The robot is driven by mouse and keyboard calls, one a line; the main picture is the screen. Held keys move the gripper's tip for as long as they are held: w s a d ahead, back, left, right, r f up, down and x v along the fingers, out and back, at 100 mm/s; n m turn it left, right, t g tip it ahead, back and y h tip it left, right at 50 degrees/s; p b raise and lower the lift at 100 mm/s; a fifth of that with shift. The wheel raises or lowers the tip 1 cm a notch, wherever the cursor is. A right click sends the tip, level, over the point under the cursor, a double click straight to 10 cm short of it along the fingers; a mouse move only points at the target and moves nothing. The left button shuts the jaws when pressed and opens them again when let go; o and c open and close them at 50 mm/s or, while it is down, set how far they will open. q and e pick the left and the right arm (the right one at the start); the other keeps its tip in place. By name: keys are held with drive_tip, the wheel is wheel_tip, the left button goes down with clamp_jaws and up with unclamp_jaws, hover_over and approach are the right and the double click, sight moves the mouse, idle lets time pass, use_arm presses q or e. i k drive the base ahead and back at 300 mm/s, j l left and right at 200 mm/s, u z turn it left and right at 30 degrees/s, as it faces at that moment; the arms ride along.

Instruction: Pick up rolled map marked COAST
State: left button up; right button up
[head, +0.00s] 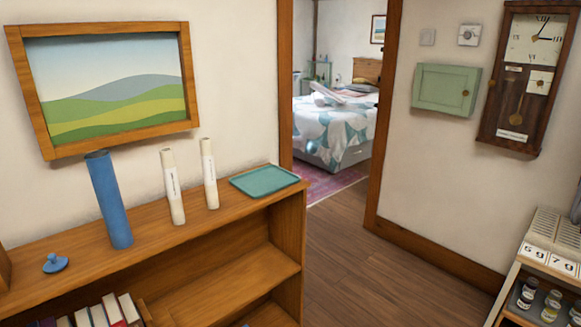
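Two slim white rolls stand upright on top of the wooden bookcase, below the framed landscape picture. The left white roll (172,187) and the right white roll (209,174) each carry small dark vertical lettering. It is too small to read, so I cannot tell which one is marked COAST. A wider blue tube (109,200) stands to their left, open at its top. A blue knobbed lid (55,263) lies farther left on the same top. Neither of my grippers is in view.
The bookcase top (150,243) is bare in front of the rolls. A green tray (264,181) lies at its right end. Books (98,315) fill a lower shelf. A doorway with clear wooden floor (345,250) leads to a bed (340,125). A rack with jars (528,290) stands right.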

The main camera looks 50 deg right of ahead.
sight(205, 143)
drive_tip(key=z, duration=1)
drive_tip(key=i+l, duration=0.25)
drive_tip(key=l+u, duration=0.05)
